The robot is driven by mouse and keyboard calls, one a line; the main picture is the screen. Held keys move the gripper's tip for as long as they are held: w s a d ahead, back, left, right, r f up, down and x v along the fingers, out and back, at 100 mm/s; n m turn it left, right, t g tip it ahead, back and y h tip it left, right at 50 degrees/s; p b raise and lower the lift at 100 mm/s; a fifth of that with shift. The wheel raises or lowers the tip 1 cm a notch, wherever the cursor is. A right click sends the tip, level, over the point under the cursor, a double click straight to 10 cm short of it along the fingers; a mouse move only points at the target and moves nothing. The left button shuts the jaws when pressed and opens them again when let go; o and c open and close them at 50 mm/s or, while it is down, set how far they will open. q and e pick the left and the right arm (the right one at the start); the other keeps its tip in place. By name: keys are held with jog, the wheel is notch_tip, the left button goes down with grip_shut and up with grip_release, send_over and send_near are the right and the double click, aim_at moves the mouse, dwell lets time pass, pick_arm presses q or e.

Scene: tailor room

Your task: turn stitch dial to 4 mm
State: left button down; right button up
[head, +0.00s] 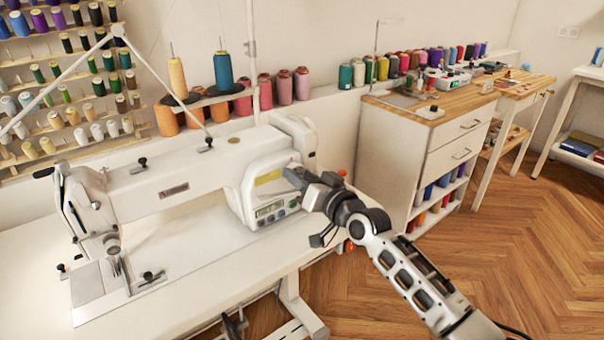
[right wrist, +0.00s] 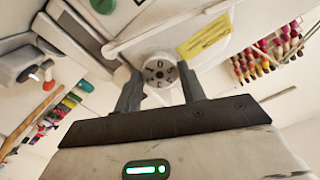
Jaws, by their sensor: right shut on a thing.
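The white sewing machine (head: 180,185) stands on its table, and its right end has a small display panel (head: 270,212). My right gripper (head: 291,174) is at that right end, above the panel. In the right wrist view the stitch dial (right wrist: 158,69) is a small round white knob with dark figures around its face. It sits between the two fingers of my right gripper (right wrist: 160,80), which are shut on its sides. I cannot tell which figure is set. In the head view my gripper hides the dial. My left gripper is not in view.
A yellow label (right wrist: 205,38) is beside the dial. Thread spools (head: 285,88) line the ledge behind the machine. A wooden-topped cabinet (head: 440,125) stands to the right, behind my right arm. The wooden floor (head: 480,250) is clear at the right.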

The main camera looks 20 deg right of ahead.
jog(key=shift+m, duration=1.9)
jog(key=o, duration=1)
jog(key=shift+c, duration=0.2)
jog(key=p+v, duration=0.1)
jog(key=v, duration=1.5)
